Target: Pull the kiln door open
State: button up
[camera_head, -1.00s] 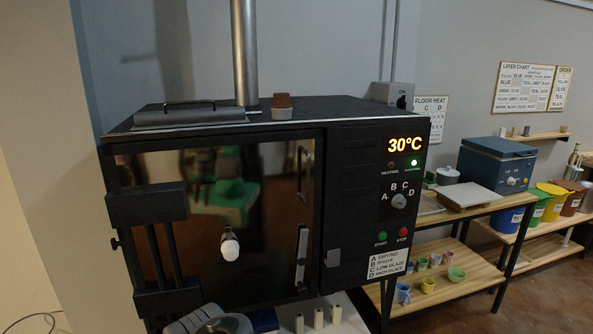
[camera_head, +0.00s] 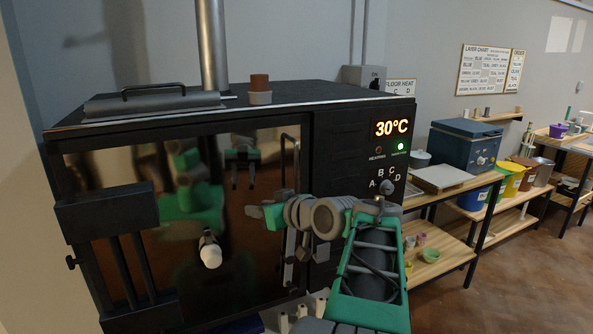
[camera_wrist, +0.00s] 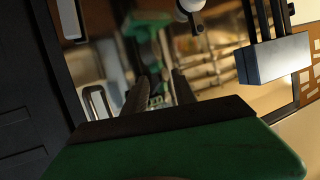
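The kiln (camera_head: 345,150) is black, with a shiny mirror-like door (camera_head: 225,265) that is closed. A D-shaped handle (camera_head: 297,160) stands upright near the door's right edge; its lower part is close to my wrist in the picture. My gripper (camera_head: 262,213) is in front of the door, left of and below the handle in the head view. In the wrist view, the two dark fingers (camera_wrist: 162,92) are apart with nothing seen between them, and the handle loop (camera_wrist: 97,103) is to their left. They do not appear to hold the handle.
A white knob (camera_head: 210,254) sticks out of the door, and a black bracket (camera_head: 108,220) stands at its left. A pale strip (camera_head: 289,262) is below the handle. A shelf table (camera_head: 440,198) is to the right; open floor (camera_head: 500,290) shows beyond.

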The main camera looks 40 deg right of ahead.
aim_at(296, 163)
jog(key=s+d+r+t+h, duration=0.1)
jog(key=s+d+r+t, duration=0.15)
jog(key=d+r, duration=0.2)
jog(key=s+d+r+t+h, duration=0.1)
jog(key=s+d+r, duration=0.3)
jog(key=d, duration=0.2)
jog(key=w, duration=0.2)
jog(key=w+p, duration=0.1)
jog(key=w, duration=0.1)
jog(key=w+d, duration=0.1)
jog(key=w, duration=0.2)
jog(key=shift+f, duration=0.15)
jog(key=shift+c, duration=0.3)
grip_shut()
